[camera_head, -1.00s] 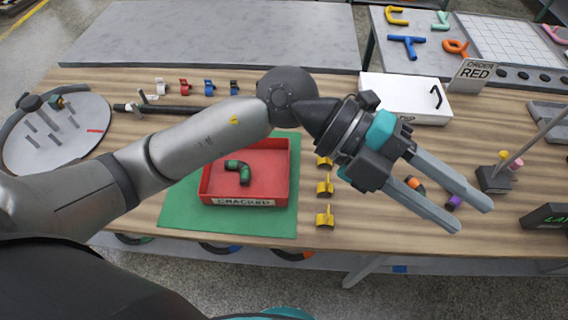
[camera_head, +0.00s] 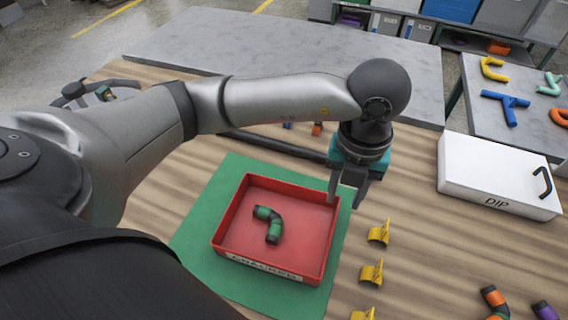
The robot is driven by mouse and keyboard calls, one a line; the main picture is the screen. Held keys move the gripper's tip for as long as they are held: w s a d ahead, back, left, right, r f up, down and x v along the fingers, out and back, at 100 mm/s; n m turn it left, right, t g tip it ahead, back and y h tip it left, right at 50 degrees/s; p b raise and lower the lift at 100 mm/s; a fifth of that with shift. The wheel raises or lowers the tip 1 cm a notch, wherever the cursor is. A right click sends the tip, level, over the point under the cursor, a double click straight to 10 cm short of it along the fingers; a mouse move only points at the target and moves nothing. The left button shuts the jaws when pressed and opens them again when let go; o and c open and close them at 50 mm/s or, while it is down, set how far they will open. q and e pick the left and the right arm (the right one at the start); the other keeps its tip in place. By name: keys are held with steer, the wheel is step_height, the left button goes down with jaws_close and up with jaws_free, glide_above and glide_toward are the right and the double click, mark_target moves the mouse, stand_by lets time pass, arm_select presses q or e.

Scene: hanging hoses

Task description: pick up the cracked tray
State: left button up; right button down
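The cracked tray (camera_head: 229,211) is a shallow red box with a white label reading "CRACKED" on its near wall. It sits on a green mat (camera_head: 201,208) on the wooden table. A green and black bent hose piece (camera_head: 268,224) lies inside it. My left gripper (camera_head: 345,204) points down at the tray's far right corner, with its fingers apart. Whether the fingers touch the tray wall, I cannot tell. My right gripper is out of view.
Several yellow clips (camera_head: 378,233) stand on the table right of the mat. A white box marked "DIP" (camera_head: 490,172) is farther right. Orange and purple pieces (camera_head: 494,299) lie at the lower right. A dark bar (camera_head: 262,143) lies behind the mat.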

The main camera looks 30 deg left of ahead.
arm_select(q)
step_height(320, 180, down, 10)
steer(key=shift+s+b, duration=0.15)
steer(key=shift+b, duration=0.45)
steer(key=shift+s+f+b, duration=0.1)
steer(key=shift+f+b, duration=0.25)
steer(key=shift+f, duration=2.3)
steer(key=shift+d, duration=0.1)
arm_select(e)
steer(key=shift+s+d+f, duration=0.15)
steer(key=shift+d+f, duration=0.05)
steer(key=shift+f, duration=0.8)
arm_select(q)
steer(key=shift+c, duration=0.2)
jaws_close()
